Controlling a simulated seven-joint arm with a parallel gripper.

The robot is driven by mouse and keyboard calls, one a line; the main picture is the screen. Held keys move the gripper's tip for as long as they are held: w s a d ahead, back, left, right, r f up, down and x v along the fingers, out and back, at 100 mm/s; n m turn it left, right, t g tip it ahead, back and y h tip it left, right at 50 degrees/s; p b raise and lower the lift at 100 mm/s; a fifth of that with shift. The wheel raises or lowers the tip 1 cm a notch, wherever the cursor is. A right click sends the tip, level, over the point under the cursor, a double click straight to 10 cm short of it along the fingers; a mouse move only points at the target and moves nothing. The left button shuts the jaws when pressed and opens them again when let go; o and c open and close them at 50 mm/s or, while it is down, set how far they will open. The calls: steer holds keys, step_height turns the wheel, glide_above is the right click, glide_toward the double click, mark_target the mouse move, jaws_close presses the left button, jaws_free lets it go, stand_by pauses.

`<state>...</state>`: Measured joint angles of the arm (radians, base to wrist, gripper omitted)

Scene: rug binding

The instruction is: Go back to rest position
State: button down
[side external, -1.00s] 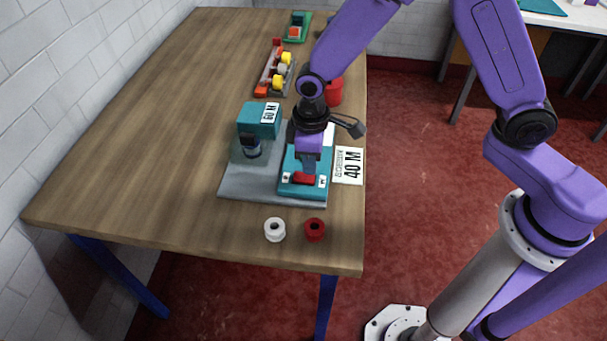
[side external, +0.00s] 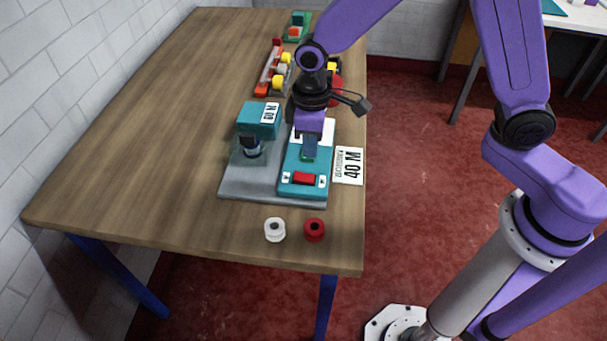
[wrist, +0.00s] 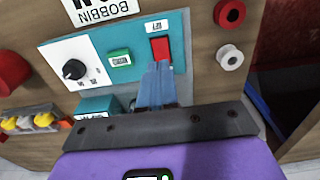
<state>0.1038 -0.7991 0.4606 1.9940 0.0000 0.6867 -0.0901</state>
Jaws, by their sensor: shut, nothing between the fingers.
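My gripper (side external: 310,150) is shut and empty. In the side view it hangs above the teal control panel (side external: 293,187) of the machine, over the panel's middle part. The red button (side external: 304,178) on the panel is in plain view in front of the fingers. In the wrist view the closed fingers (wrist: 157,75) appear just below the red button (wrist: 160,49), and I cannot tell the exact gap.
A teal machine head (side external: 258,119) stands left of the panel. A white spool (side external: 274,230) and a red spool (side external: 315,230) stand near the table's front edge. A rack with yellow and grey spools (side external: 264,82) lies behind. The table's left side (side external: 150,130) is clear.

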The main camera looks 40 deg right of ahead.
steer(key=s+d+r+n, duration=0.1)
steer(key=s+d+r, duration=0.3)
steer(key=s+d, duration=0.3)
steer(key=s+d+r+n, duration=0.2)
steer(key=s+d+r, duration=0.3)
steer(key=s, duration=1.1)
steer(key=d, duration=0.3)
steer(key=shift+s+d+n, duration=0.2)
steer(key=shift+s+n, duration=0.05)
steer(key=shift+n, duration=0.05)
steer(key=c, duration=1.8)
jaws_free()
steer(key=shift+r, duration=0.1)
